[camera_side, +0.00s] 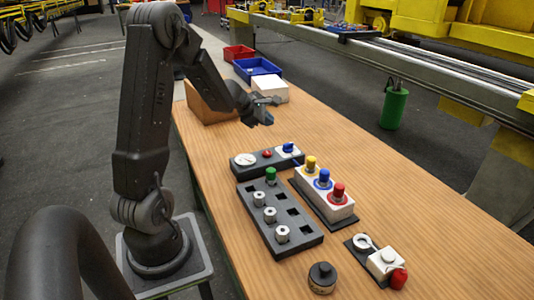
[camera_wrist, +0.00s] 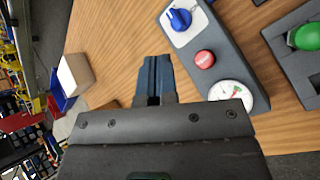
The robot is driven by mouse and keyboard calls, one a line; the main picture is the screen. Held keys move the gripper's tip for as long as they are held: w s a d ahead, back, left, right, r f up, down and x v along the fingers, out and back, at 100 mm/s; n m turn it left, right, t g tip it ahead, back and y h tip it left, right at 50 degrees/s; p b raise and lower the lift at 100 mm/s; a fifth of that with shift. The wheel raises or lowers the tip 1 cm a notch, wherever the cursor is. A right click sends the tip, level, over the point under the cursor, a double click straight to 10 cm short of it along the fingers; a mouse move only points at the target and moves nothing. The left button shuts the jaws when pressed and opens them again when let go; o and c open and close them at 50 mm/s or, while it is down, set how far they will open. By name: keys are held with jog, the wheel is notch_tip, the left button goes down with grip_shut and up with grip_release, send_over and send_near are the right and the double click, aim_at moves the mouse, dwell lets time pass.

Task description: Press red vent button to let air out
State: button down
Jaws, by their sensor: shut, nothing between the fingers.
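The red vent button (camera_wrist: 204,59) sits on a dark grey panel (camera_wrist: 223,52), between a blue knob (camera_wrist: 179,18) and a round white gauge (camera_wrist: 231,96) with a needle. In the side view the red button (camera_side: 267,153) is small, on the panel (camera_side: 254,168) with the gauge (camera_side: 245,159) at its left and the blue knob (camera_side: 288,147) at its right. My gripper (camera_side: 268,121) is above the table, behind and apart from the panel. In the wrist view its fingers (camera_wrist: 155,62) are together with nothing between them, to the left of the red button.
A black rack (camera_side: 288,245) with a green-capped piece and several metal cylinders stands in front of the panel. A white block (camera_side: 325,205) with yellow, blue and red tops is at its right. A white box (camera_side: 270,89) and blue bin (camera_side: 257,66) stand behind my gripper.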

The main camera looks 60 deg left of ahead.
aim_at(267, 154)
jog(key=shift+f, duration=4.4)
jog(key=shift+d+f, duration=0.1)
jog(key=shift+f, duration=0.3)
jog(key=shift+f, duration=0.5)
jog(key=shift+r, duration=0.9)
jog(key=shift+r, duration=2.55)
